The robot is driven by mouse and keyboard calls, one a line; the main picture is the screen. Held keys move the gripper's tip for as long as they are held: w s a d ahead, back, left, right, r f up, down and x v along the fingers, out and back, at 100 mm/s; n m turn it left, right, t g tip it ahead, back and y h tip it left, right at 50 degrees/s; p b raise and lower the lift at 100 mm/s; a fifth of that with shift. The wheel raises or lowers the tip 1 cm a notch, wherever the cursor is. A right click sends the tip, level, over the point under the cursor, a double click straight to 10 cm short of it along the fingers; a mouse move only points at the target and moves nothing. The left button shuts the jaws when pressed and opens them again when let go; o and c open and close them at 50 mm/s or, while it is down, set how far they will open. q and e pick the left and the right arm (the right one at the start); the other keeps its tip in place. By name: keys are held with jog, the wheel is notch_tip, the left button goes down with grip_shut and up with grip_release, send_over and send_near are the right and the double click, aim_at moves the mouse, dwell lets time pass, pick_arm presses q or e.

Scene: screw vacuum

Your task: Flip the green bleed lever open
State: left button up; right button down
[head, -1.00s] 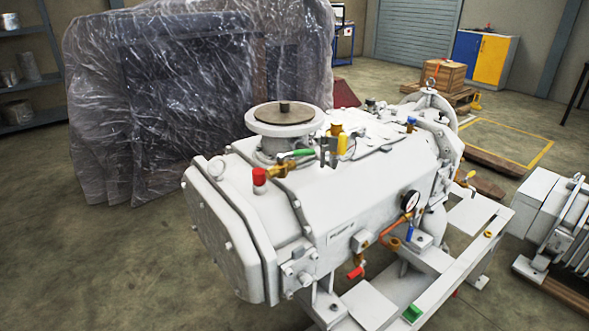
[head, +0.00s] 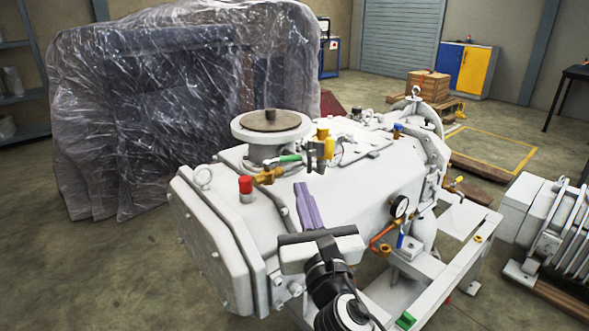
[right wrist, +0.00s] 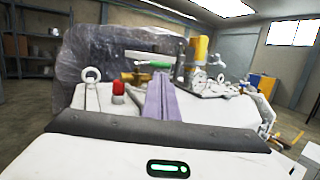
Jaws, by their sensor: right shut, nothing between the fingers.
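The green bleed lever (head: 289,158) lies roughly level on a brass valve (head: 268,175), beside the round flange on top of the white pump housing (head: 250,205). The lever also shows in the right wrist view (right wrist: 158,64), just beyond my fingertips. My right gripper (head: 302,190) is shut and empty, its purple fingers together and pointing up toward the lever from the near side. In the head view the fingertips look a little below the lever and apart from it. The fingers also show in the right wrist view (right wrist: 159,82). My left gripper is not in view.
A red-capped fitting (head: 246,188) stands left of the brass valve. A yellow-topped fitting (head: 324,145) and grey parts stand close to the lever's right end. A plastic-wrapped machine (head: 180,110) stands behind.

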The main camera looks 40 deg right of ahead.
aim_at(294, 160)
jog(key=x, duration=0.7)
jog(key=shift+w+d, duration=0.15)
jog(key=shift+w, duration=0.15)
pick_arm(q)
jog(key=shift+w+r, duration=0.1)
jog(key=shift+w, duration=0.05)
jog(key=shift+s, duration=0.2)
pick_arm(e)
jog(key=shift+r, duration=0.1)
jog(key=y+p, duration=0.1)
jog(key=d+n+y+p, duration=0.1)
jog(key=shift+w+r+n+t+p, duration=0.2)
jog(key=shift+w+n+t+p, duration=0.1)
jog(key=shift+t, duration=0.1)
jog(key=shift+w+d+f, duration=0.1)
jog(key=shift+d, duration=0.05)
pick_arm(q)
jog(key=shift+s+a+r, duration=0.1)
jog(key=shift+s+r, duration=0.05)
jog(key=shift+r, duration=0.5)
pick_arm(e)
jog(key=shift+f, duration=0.1)
